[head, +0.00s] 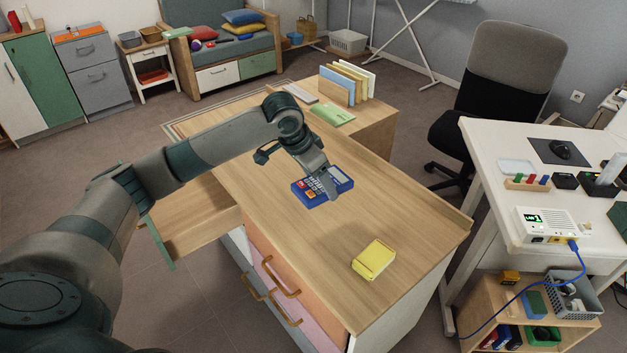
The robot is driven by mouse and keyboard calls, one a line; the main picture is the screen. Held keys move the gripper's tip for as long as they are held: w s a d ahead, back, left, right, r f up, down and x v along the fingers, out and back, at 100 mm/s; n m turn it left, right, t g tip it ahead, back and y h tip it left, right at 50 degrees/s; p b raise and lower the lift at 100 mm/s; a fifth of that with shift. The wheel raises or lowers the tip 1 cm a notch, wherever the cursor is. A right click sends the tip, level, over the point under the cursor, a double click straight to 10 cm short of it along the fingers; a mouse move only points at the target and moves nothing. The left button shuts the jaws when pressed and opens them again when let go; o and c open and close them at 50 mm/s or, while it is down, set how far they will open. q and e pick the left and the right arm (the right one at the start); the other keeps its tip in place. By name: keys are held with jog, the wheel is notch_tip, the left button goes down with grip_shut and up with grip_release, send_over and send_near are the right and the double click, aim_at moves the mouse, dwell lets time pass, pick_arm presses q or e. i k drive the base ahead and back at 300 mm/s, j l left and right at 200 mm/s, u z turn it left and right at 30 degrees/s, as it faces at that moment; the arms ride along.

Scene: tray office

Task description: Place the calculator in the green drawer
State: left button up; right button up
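The blue calculator (308,197), with a keypad in several colours, lies on the wooden desk top (270,215). My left gripper (326,187) is over it, pointing down, and covers part of its middle. I cannot tell whether the fingers touch the calculator or how far apart they are. The green drawer (158,242) is pulled out from the desk's left side. Its green front stands away from the desk and its visible wooden inside looks empty. My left arm hides part of it. My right gripper is not in view.
A yellow pad-like object (374,259) lies on the desk's near right part. Orange and pink drawers on the near side look closed. A white table (505,150) stands to the right.

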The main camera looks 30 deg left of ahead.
aim_at(195, 202)
jog(key=k+j, duration=0.1)
jog(key=j, duration=0.6)
jog(key=k+j, duration=0.1)
jog(key=j, duration=0.6)
jog(key=k+j, duration=0.1)
jog(key=j, duration=0.6)
